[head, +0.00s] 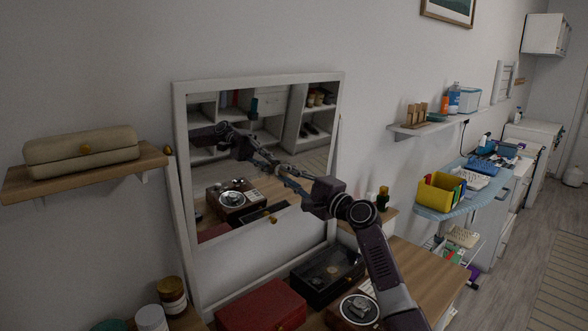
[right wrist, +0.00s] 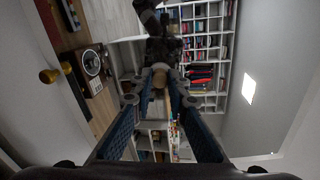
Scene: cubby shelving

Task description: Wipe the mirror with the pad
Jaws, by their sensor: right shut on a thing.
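The mirror (head: 212,190) has a pale frame and leans at the wall; its glass reflects shelving, a box with a round dial and my arm. My right gripper (head: 285,172) reaches in from the lower right, with its fingertips at the glass. In the right wrist view the blue-padded fingers (right wrist: 160,98) point at the mirror and close in around a small tan piece (right wrist: 160,70), which looks like the pad. The fingers and the reflection overlap there, so contact with the glass is hard to tell. My left gripper is not in view.
A red box (head: 262,308), a dark glass-topped box (head: 328,270) and jars (head: 172,294) stand below the mirror. A small shelf (head: 85,178) with a beige case (head: 80,150) is at left. Right of the mirror are a wall shelf (head: 430,126) and a yellow bin (head: 440,193).

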